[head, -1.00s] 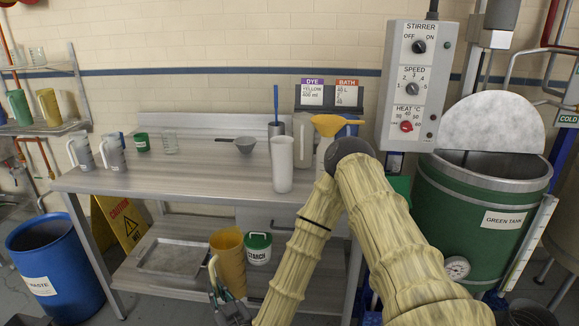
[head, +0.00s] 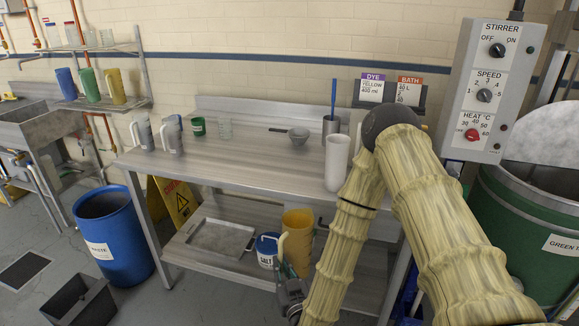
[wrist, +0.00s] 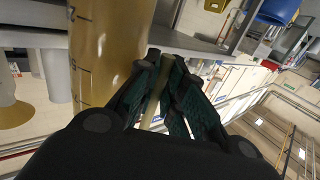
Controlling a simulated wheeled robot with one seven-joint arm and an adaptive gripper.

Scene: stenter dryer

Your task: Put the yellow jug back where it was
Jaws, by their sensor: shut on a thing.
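The large yellow jug (head: 299,236), translucent amber, is held upright in front of the bench. In the wrist view its side (wrist: 105,50) with dark graduation marks fills the left. My gripper (head: 288,278) is shut on the jug's handle (wrist: 153,92); the dark green fingers (wrist: 160,85) close on it from both sides. Another yellow jug (head: 115,86) stands on the wall shelf (head: 90,104) at the upper left, beside a green jug (head: 89,85) and a blue jug (head: 67,83).
A blue waste barrel (head: 117,235) and dark bin (head: 82,302) stand left.

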